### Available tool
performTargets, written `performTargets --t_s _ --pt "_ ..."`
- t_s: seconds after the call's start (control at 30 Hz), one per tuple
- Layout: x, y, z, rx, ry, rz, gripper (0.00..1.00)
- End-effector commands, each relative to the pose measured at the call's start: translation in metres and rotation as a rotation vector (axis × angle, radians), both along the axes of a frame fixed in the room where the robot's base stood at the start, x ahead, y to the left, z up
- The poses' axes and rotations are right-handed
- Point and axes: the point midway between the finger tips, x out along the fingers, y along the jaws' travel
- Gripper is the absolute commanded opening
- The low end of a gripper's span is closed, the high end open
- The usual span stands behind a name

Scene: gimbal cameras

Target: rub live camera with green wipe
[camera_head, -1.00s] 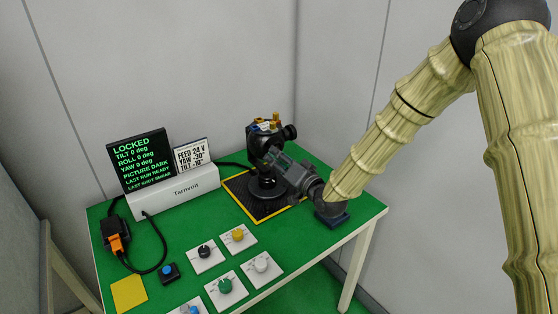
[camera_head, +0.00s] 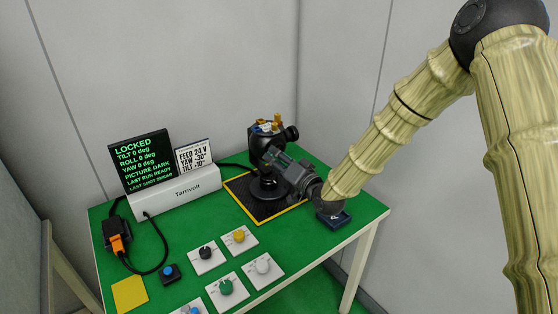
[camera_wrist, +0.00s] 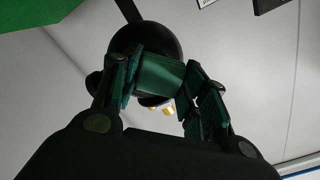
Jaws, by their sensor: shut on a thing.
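The live camera (camera_head: 258,144) is a black gimbal unit with small gold and blue parts on top, standing on a dark mat with a yellow border. In the wrist view its dark round body (camera_wrist: 150,42) is straight beyond the fingers. My gripper (camera_head: 278,158) reaches in from the right at the camera's front. In the wrist view it is shut on the green wipe (camera_wrist: 160,76), a dark green piece between the fingertips, in front of the round body. Whether the wipe touches the camera I cannot tell.
The screen (camera_head: 143,160) reads LOCKED, PICTURE DARK and LAST SHOT SMEAR, beside a FEED 24 V sign (camera_head: 194,157). Several knob plates, including a green knob (camera_head: 226,287), a blue button (camera_head: 168,271) and a yellow pad (camera_head: 129,294) lie in front.

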Motion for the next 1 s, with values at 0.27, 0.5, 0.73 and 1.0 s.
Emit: performTargets --t_s 0.27,0.5,0.73,1.0 --pt "0.003 0.003 0.0 0.0 0.0 0.0 0.25" --pt "0.005 0.002 0.0 0.0 0.0 0.0 0.25" --pt "0.012 -0.008 0.0 0.001 0.0 -0.002 0.25" --pt "0.019 -0.02 0.0 0.0 -0.001 -0.001 0.25"
